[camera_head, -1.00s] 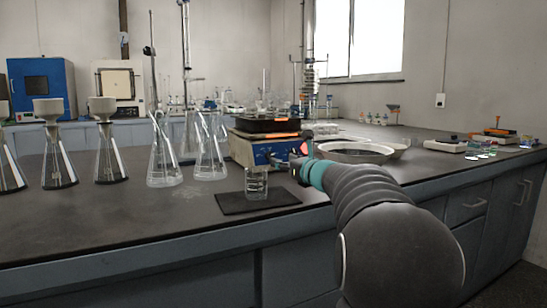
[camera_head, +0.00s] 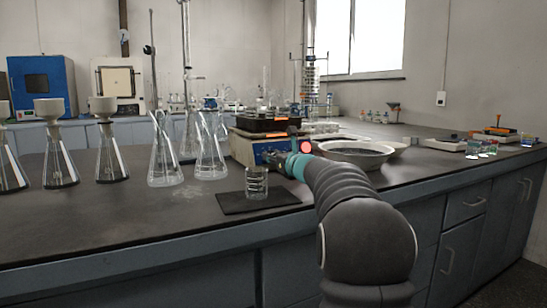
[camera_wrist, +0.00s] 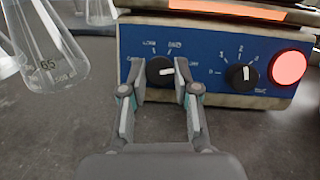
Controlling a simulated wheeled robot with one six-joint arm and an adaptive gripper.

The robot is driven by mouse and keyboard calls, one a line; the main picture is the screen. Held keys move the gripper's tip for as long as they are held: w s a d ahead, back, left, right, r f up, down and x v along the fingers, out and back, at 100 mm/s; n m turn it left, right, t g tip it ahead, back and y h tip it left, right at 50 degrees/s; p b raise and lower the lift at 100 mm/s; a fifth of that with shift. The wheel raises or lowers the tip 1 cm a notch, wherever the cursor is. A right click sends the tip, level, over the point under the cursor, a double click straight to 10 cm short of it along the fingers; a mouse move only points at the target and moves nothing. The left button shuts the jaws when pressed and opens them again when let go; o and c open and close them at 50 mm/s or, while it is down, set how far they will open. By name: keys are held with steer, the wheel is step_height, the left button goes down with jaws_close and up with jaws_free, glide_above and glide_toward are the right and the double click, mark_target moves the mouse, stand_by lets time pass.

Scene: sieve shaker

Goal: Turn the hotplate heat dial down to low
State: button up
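The hotplate (camera_head: 243,149) stands on the bench with a blue front panel (camera_wrist: 208,50). In the wrist view the panel carries a left black dial (camera_wrist: 160,70) with small word-like marks around it, which I take as the heat dial. Its white pointer points right. A right black dial (camera_wrist: 241,78) has number marks, and a lit red round light (camera_wrist: 288,68) is beside it. My gripper (camera_wrist: 161,76) is open, its fingertips either side of the left dial, with gaps showing. In the head view my gripper (camera_head: 275,158) is at the panel and hides much of it.
A small beaker (camera_head: 256,184) stands on a dark mat (camera_head: 230,204) in front of the hotplate. Conical flasks (camera_head: 164,165) stand to the left; one (camera_wrist: 50,50) is near my gripper in the wrist view. A round pan (camera_head: 352,149) lies to the right.

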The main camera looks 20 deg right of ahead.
jaws_close()
steer(key=n+y, duration=0.1)
steer(key=n, duration=0.1)
steer(key=n+g+y, duration=0.1)
steer(key=n, duration=0.2)
steer(key=shift+d+r+n, duration=0.15)
steer(key=shift+d+n, duration=0.05)
steer(key=shift+n, duration=0.1)
steer(key=n+g+y+p, duration=0.1)
steer(key=n, duration=0.2)
steer(key=n+g+y+p, duration=0.1)
steer(key=n, duration=0.2)
steer(key=shift+d+r+p, duration=0.1)
steer(key=shift+r+p, duration=0.05)
steer(key=shift+p, duration=0.2)
steer(key=n+g+p, duration=0.1)
steer(key=n, duration=0.2)
steer(key=n+g+p, duration=0.1)
steer(key=n+p, duration=0.1)
steer(key=n, duration=0.1)
steer(key=shift+w+r, duration=0.15)
steer(key=shift+r, duration=0.05)
steer(key=shift+f+n+g+p, duration=0.1)
steer(key=shift+n+g+p, duration=0.95)
steer(key=shift+n, duration=1.05)
